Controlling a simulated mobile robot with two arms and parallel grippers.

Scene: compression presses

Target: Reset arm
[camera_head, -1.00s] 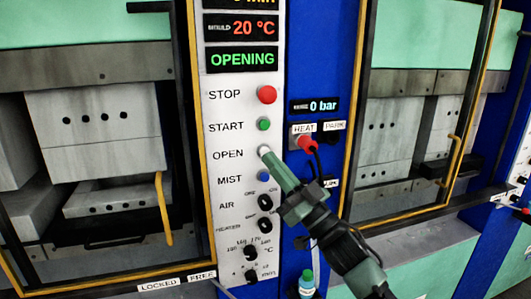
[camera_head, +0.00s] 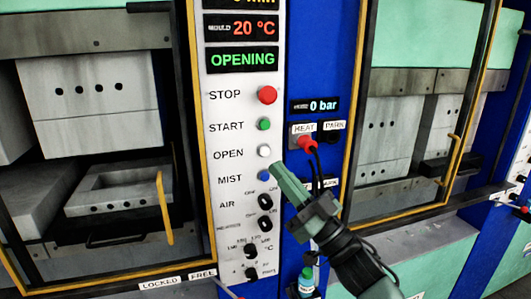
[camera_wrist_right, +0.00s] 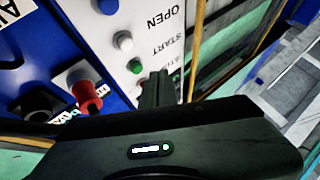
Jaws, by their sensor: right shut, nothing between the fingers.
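My right gripper (camera_head: 275,171) is shut and empty in the head view. Its tip is in front of the panel, just below and right of the white OPEN button (camera_head: 264,151), apart from it in the picture. The display (camera_head: 241,59) reads OPENING. My left gripper is not in view.
The red STOP button (camera_head: 267,95) and green START button (camera_head: 264,124) sit above. A red plug (camera_head: 307,143) with cables is in the HEAT socket, right of the panel. The left press (camera_head: 95,100) stands behind a yellow-edged frame. A small bottle (camera_head: 307,280) is below.

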